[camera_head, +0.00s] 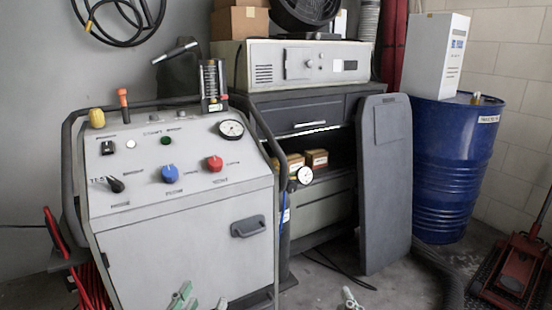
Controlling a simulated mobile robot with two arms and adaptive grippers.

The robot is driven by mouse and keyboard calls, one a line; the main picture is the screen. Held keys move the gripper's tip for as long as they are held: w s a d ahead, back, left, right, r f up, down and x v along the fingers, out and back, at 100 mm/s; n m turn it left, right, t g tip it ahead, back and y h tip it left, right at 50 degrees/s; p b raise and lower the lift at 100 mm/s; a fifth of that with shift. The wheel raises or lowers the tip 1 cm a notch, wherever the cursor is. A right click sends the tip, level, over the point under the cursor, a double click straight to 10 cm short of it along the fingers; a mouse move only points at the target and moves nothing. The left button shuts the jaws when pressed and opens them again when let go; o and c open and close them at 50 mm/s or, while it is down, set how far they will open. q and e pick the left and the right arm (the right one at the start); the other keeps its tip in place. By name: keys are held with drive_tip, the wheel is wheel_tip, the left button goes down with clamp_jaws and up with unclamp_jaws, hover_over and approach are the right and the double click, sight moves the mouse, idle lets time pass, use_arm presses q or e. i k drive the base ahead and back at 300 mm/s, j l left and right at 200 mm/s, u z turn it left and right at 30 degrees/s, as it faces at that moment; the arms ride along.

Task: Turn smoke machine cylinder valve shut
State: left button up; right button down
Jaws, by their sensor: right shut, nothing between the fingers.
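The grey smoke machine (190,240) stands at the left, with knobs and a gauge on its sloped panel. Just right of it is a narrow dark upright cylinder (285,238), mostly hidden behind the machine. A round white gauge (305,175) and a small dark valve part (291,186) sit at its top. The valve's exact setting is too small to tell. My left gripper (202,299) is at the bottom edge before the machine, its fingertips apart. My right gripper (350,297) is shut and empty, low and right of the cylinder. Both are well below the valve, touching nothing visible.
A dark cabinet (300,116) stands behind the cylinder. A grey panel (386,190) leans at its right. A blue drum (450,170) and a red floor jack (510,270) are further right. A hose (440,275) lies on the floor.

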sight(275, 161)
drive_tip(key=i+l, duration=0.45)
drive_tip(key=l, duration=0.15)
drive_tip(key=i+l, duration=0.4)
drive_tip(key=l, duration=0.15)
drive_tip(key=i+l, duration=0.45)
drive_tip(key=l, duration=0.15)
drive_tip(key=k+z, duration=0.05)
